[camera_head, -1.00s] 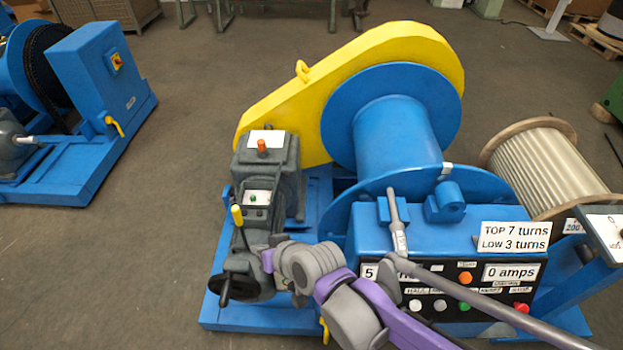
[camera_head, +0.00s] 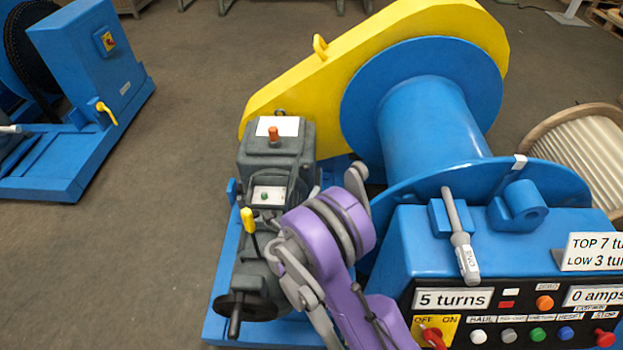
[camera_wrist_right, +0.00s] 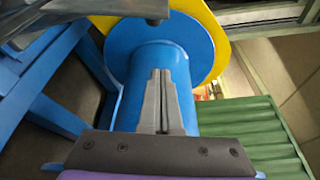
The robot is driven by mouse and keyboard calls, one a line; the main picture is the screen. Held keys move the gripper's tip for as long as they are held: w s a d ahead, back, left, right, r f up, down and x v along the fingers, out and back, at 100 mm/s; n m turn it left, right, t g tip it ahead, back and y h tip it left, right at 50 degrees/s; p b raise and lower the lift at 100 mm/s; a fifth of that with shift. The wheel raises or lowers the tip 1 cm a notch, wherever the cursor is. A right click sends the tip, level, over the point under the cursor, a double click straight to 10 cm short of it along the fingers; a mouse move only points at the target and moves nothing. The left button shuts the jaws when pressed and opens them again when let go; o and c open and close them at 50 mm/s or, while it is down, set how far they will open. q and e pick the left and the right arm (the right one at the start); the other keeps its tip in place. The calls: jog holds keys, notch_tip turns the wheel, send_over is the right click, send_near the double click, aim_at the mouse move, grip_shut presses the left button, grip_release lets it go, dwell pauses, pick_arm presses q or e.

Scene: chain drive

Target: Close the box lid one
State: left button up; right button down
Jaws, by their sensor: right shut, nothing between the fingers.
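A small grey box (camera_head: 267,195) with a white face and a green button sits on the front of the grey gearbox unit (camera_head: 278,142) in the head view. A dark piece stands behind its white face; I cannot tell whether it is the lid. My right gripper (camera_head: 356,180) is mostly hidden by my purple arm, to the right of this box and apart from it. In the right wrist view its fingers (camera_wrist_right: 164,102) are shut and empty, in front of the blue drum (camera_wrist_right: 155,70). The box is not recognisable there. My left gripper is not in view.
The drum also shows in the head view (camera_head: 430,125), beside a yellow guard (camera_head: 370,60). A blue control panel (camera_head: 520,240) with a grey lever (camera_head: 461,235) stands at right. A black handwheel (camera_head: 250,305) and yellow-knobbed lever (camera_head: 248,225) are below the box.

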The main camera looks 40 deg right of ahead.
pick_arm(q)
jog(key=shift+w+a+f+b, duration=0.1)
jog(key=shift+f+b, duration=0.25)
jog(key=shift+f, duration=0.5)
pick_arm(e)
jog(key=w+d+f, duration=0.1)
jog(key=w+d, duration=0.4)
jog(key=w, duration=0.3)
jog(key=shift+d+f, duration=0.2)
